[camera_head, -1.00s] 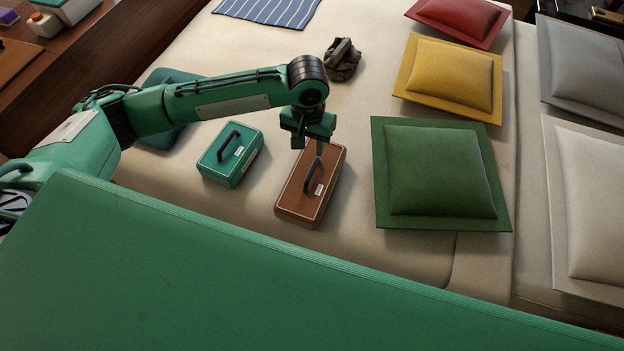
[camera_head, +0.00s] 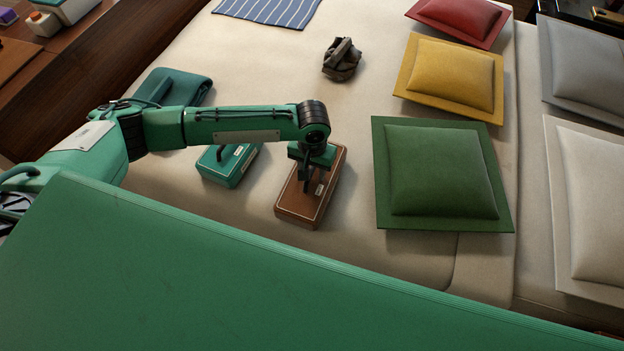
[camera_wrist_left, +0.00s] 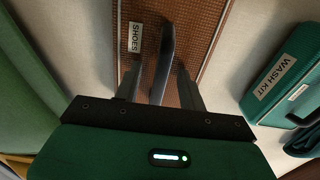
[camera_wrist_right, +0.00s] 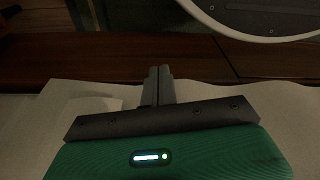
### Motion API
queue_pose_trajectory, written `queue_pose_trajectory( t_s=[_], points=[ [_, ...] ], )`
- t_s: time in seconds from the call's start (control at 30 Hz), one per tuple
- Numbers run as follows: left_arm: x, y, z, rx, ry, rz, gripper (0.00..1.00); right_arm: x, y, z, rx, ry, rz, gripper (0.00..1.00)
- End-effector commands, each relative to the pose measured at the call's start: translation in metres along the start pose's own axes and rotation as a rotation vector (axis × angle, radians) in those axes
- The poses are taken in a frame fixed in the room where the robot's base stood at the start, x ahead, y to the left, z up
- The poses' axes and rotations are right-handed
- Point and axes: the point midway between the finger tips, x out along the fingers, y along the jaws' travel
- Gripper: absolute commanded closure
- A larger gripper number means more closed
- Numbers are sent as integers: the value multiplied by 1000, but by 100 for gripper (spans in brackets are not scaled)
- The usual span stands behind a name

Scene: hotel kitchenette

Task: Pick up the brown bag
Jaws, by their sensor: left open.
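The brown bag (camera_head: 294,207) is a flat rectangular case with light piping, lying on the bed with its dark handle up. In the left wrist view the brown bag (camera_wrist_left: 197,35) carries a "SHOES" label. My left gripper (camera_head: 311,188) is over the bag at its handle, pointing down. In the left wrist view my left gripper (camera_wrist_left: 158,80) is open, with one finger on each side of the dark handle (camera_wrist_left: 165,55). I cannot tell whether a finger touches it. My right gripper (camera_wrist_right: 158,72) shows only in its own wrist view, fingers together and empty.
A teal wash kit case (camera_head: 222,176) lies close left of the bag, partly under my left arm. A green cushion (camera_head: 440,172) lies to the right. A folded teal item (camera_head: 188,88) and a crumpled dark item (camera_head: 342,60) lie farther back. Bed between them is clear.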

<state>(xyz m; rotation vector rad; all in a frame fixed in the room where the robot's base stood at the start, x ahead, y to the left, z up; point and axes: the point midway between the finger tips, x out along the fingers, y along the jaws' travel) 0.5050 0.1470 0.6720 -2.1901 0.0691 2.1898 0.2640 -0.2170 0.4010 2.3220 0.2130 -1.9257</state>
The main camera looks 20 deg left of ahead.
Motion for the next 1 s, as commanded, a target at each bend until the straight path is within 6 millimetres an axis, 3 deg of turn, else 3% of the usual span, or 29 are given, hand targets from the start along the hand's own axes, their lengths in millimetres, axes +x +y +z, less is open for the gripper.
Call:
queue_pose_trajectory(
  t_s=[0.1, 0.3, 0.33, 1.0],
  points=[
    [0, 0, 0, 0, 0, 0, 59, 1, 0, 4, 0, -7, -1, 100],
    [0, 0, 0, 0, 0, 0, 98, 2, -1, 12, 1, -18, -2, 100],
    [0, 0, 0, 0, 0, 0, 100, 2, -1, 12, 1, -19, -2, 100],
    [-1, 0, 0, 0, 0, 0, 100, 2, 1, -2, 0, 0, 2, 100]
  ],
)
